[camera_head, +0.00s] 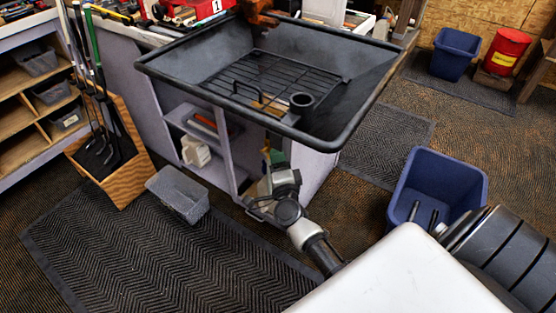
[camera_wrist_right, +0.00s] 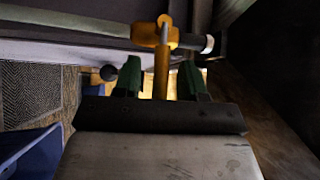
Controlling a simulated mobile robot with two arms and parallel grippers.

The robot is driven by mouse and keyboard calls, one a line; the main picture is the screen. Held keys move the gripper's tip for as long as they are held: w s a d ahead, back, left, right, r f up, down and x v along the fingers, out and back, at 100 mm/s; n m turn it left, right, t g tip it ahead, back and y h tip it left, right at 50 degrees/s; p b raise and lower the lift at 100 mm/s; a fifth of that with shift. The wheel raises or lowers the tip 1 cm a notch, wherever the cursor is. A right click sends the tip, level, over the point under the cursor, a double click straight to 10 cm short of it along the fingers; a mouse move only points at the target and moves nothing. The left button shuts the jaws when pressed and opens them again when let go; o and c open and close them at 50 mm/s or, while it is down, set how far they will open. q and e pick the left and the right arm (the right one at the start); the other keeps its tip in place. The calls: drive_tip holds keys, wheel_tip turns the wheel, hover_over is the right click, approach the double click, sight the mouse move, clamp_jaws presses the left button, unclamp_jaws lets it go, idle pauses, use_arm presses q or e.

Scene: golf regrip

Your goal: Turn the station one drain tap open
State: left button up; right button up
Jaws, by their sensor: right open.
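The drain tap (camera_wrist_right: 161,38) shows in the right wrist view as a yellow body with a yellow lever (camera_wrist_right: 161,72) pointing down toward my right gripper (camera_wrist_right: 160,80). The gripper is open, one green finger on each side of the lever, with a visible gap on both sides. In the head view my right gripper (camera_head: 274,156) is under the front edge of the black basin (camera_head: 365,65) of station one. The tap is mostly hidden there by the basin. My left gripper is not in view.
Below stand a grey bin (camera_head: 178,193) and a wooden box (camera_head: 118,185) of golf clubs at left. A blue bin (camera_head: 440,183) stands at right. The black mat (camera_head: 150,255) has free room.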

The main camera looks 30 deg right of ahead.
clamp_jaws()
idle(0.4)
